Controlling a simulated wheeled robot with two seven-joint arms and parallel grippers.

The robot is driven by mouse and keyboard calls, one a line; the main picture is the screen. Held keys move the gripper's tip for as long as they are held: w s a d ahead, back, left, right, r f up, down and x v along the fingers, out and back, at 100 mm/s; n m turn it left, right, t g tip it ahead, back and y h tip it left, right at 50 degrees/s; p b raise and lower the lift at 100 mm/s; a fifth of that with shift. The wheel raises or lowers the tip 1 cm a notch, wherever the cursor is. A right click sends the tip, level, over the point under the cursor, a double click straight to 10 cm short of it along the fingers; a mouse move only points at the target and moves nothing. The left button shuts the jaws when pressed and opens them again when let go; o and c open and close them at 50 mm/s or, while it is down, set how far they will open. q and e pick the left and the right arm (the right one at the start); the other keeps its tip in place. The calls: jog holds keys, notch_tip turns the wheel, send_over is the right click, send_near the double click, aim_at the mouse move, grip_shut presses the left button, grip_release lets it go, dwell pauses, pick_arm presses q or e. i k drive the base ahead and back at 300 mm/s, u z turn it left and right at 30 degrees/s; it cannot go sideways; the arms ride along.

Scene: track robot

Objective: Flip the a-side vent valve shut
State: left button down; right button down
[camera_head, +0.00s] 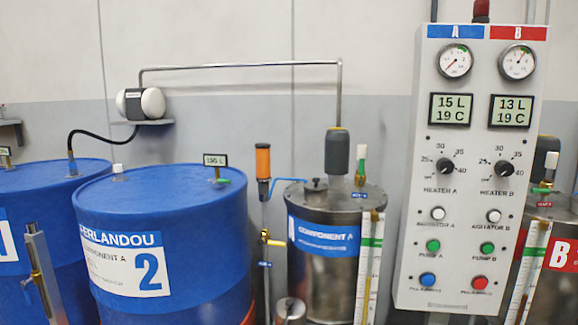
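The A-side tank (328,262) is a steel cylinder with a blue COMPONENT A label, standing left of the control panel. On the right of its lid stands a thin fitting with a white and green top (361,152). The tag is too small to read, but this looks like the A-side vent valve. I cannot tell its handle's position. Neither of my grippers is in view.
The control panel (408,240) with gauges, displays and knobs stands close on the right. A dark motor (338,152) rises from the lid beside the fitting. A brass valve (270,240) is left of the tank. Blue drums (200,200) fill the left. The B tank (556,290) is partly hidden.

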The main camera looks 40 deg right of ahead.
aim_at(362, 161)
jog(key=i, duration=0.9)
jog(key=z, duration=1.15)
jog(key=i, duration=0.5)
jog(key=z, duration=0.55)
